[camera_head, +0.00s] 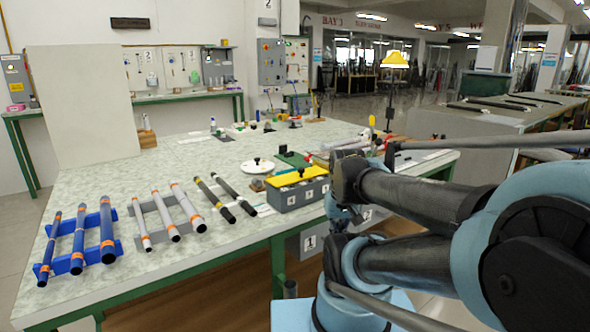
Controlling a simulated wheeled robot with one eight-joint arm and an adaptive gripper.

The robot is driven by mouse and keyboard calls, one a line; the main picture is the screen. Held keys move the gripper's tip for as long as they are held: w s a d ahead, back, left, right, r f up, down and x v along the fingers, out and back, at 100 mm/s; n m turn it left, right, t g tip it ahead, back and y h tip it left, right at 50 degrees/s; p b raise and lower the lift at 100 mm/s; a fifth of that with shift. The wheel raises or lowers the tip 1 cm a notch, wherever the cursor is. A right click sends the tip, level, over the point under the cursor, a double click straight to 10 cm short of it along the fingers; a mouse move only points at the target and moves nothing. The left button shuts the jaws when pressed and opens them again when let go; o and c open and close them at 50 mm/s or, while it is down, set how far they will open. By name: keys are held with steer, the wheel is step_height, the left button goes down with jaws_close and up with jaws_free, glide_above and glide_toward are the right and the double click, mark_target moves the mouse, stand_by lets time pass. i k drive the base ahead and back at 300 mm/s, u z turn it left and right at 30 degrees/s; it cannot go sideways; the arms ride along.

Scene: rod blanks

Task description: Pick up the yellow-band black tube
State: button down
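Two black tubes lie side by side near the middle of the speckled table, both slanting toward the front right. The left one, the yellow-band black tube (214,199), shows yellowish bands along its length. The right one, another black tube (234,194), lies close beside it, and I cannot make out its band colour clearly. My arm fills the right side of the head view, folded, with dark links and blue joints. I cannot make out my gripper's fingers in this view. The black tubes lie to the left of my arm, apart from it.
Blue tubes (78,240) with orange bands lie on a blue rack at the left. Grey tubes (166,217) lie on a grey rack beside them. A grey box with a yellow top (297,190) stands right of the black tubes. The table's front edge (180,268) is near.

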mark_target(223, 210)
steer(key=k, duration=1.3)
steer(key=z, duration=0.35)
steer(key=i, duration=0.9)
steer(key=u, duration=0.3)
